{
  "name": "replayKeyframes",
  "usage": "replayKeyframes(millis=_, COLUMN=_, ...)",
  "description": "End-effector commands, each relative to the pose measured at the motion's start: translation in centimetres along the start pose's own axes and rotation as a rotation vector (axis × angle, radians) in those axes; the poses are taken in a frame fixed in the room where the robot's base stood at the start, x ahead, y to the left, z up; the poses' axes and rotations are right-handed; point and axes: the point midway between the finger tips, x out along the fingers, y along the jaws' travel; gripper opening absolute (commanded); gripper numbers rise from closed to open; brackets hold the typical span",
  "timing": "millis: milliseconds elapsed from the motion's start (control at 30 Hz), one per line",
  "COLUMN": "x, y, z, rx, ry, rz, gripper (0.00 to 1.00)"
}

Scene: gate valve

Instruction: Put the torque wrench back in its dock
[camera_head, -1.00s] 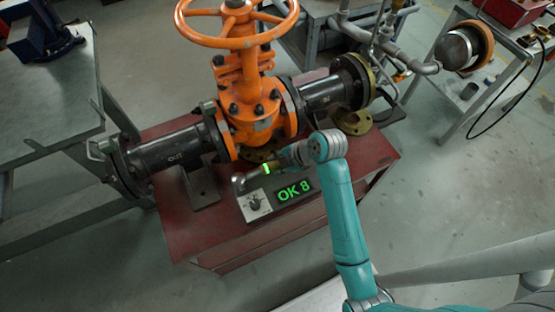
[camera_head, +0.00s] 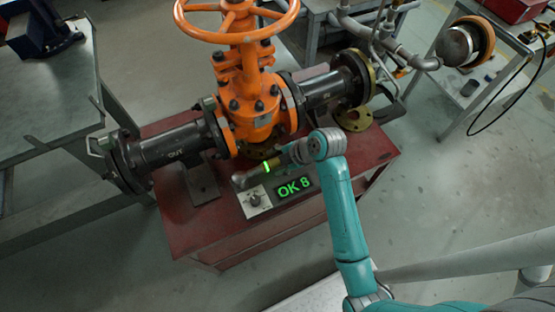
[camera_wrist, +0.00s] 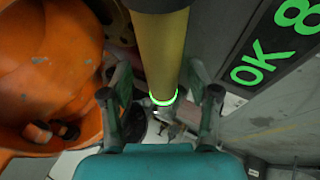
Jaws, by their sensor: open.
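The torque wrench (camera_head: 267,167) has a yellow body, a lit green ring and a grey head. It lies above the front of the red bench, beside the control box in the head view. In the wrist view its yellow body (camera_wrist: 161,50) runs between the two fingers of my gripper (camera_wrist: 160,95). The fingers are open, one on each side of the wrench, with gaps visible. In the head view my gripper (camera_head: 285,160) is small and partly hidden by my wrist. I cannot make out a separate dock; whether the wrench rests on a support is unclear.
The control box (camera_head: 257,201) has a knob and a display (camera_head: 294,188) reading "OK 8". The orange gate valve (camera_head: 255,110) and its black pipes stand close behind the wrench. In the wrist view, orange valve body (camera_wrist: 45,75) fills the left. Floor is clear in front.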

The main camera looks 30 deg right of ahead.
Motion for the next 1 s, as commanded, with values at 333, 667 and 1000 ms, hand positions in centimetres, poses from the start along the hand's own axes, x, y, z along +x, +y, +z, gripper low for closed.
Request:
replayKeyframes(millis=333, x=-2.9, y=0.0, z=0.1, rx=0.001, ry=-0.001, rz=0.002, gripper=0.61)
replayKeyframes(millis=667, x=-9.3, y=0.1, z=0.1, rx=0.001, ry=-0.002, rz=0.004, gripper=0.61)
replayKeyframes(millis=1000, x=-12.0, y=0.0, z=0.0, rx=0.000, ry=0.000, rz=0.000, gripper=0.61)
